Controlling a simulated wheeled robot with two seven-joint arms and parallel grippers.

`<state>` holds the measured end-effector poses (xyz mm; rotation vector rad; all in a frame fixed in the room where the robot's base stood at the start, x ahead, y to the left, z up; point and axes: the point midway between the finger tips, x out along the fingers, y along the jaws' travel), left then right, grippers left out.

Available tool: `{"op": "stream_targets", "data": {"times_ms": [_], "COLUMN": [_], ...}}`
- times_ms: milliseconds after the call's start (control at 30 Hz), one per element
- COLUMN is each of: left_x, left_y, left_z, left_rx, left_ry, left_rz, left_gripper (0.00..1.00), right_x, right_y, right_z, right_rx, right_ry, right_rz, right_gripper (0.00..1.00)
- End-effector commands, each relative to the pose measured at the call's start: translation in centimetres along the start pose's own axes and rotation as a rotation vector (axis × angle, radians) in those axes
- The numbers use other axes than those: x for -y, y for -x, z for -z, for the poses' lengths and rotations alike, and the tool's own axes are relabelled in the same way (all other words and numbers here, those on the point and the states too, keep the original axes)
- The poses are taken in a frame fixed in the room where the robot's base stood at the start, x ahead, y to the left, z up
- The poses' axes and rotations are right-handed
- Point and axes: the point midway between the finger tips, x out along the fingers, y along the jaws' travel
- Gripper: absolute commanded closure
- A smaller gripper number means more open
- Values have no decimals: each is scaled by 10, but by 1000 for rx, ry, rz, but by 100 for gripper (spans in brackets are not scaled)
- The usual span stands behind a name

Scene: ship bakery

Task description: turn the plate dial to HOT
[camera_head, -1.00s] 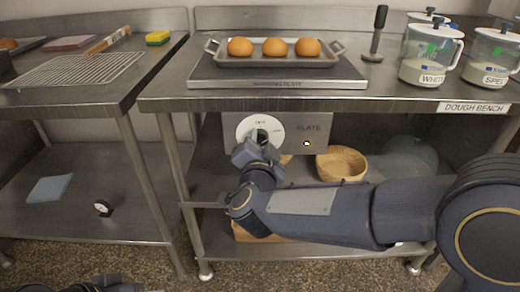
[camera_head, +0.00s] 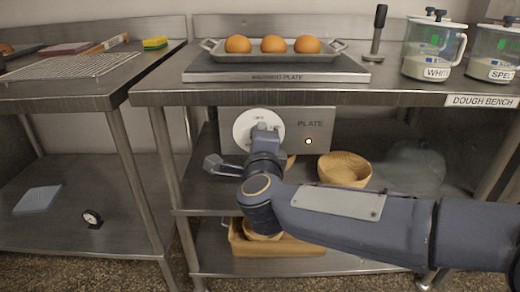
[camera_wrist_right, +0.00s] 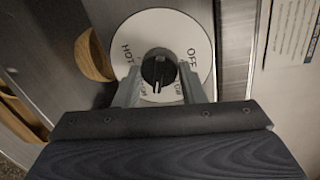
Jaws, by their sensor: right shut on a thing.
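The plate dial (camera_head: 243,127) is a white disc on the grey panel under the dough bench. In the right wrist view the dial (camera_wrist_right: 190,40) has HOT at the left and OFF at the upper right; lower labels are partly hidden by my fingers. Its black knob (camera_wrist_right: 160,70) sits in the middle, with a white mark pointing down in the picture. My right gripper (camera_wrist_right: 157,84) has a finger on each side of the knob and is shut on it. In the head view this gripper (camera_head: 262,132) covers part of the dial. My left gripper is not in view.
A small round lamp (camera_head: 308,141) is lit on the panel, right of the dial. The hot plate (camera_head: 275,72) on the bench bears a tray (camera_head: 330,54) of buns.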

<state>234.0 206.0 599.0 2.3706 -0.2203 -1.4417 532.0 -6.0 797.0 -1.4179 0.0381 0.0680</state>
Motion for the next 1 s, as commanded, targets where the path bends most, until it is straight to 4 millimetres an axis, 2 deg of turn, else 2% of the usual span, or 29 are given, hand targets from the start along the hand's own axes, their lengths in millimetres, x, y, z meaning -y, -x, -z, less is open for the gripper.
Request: {"op": "stream_targets", "data": {"times_ms": [33, 333, 1000], "left_x": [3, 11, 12], "left_y": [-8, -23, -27], "left_z": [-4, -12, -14], "left_rx": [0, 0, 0], "left_ry": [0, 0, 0], "left_rz": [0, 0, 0], "left_gripper": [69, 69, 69], "right_x": [-5, -5, -5], "right_y": [0, 0, 0], "right_z": [1, 2, 1], "right_rx": [3, 22, 66], "right_ry": [-45, -328, -958], "right_rz": [0, 2, 9], "right_gripper": [86, 86, 86]}}
